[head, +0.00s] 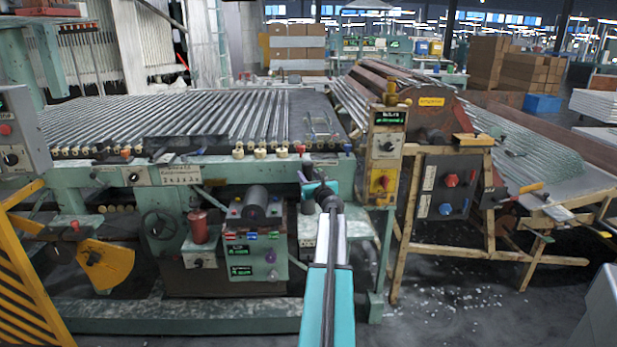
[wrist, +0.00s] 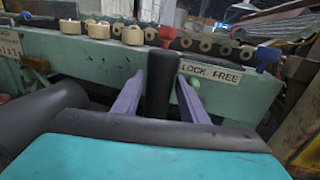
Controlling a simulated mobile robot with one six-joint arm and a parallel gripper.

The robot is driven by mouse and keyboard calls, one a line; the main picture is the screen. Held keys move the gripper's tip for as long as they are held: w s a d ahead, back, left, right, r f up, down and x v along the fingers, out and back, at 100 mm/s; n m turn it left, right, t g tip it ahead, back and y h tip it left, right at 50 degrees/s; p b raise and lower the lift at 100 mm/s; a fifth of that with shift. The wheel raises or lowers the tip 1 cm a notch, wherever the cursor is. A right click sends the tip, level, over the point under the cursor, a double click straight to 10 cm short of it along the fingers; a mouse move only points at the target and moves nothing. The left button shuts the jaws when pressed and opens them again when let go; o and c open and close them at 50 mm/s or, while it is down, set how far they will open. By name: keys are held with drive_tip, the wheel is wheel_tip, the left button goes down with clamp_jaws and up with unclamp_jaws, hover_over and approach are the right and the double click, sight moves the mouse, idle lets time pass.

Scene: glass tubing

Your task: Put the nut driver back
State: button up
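A black cylindrical handle (wrist: 162,85), which I take to be the nut driver, stands upright in the wrist view. The purple fingers of my gripper (wrist: 162,78) meet it on both sides, and no gap shows at their tips. Its lower end is hidden behind my gripper's body, so no shaft or socket shows. In the head view my gripper (head: 309,173) is in front of the green machine's front rail, right of centre. The tool is small and dark there and hard to make out.
A yellow-framed control post (head: 385,150) stands close on the right.

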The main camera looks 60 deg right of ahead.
drive_tip(key=shift+r+p, duration=0.4)
drive_tip(key=shift+r, duration=0.2)
drive_tip(key=shift+v, duration=0.9)
drive_tip(key=v, duration=1)
drive_tip(key=shift+b, duration=0.4)
drive_tip(key=shift+s+f, duration=0.1)
drive_tip(key=shift+f, duration=0.05)
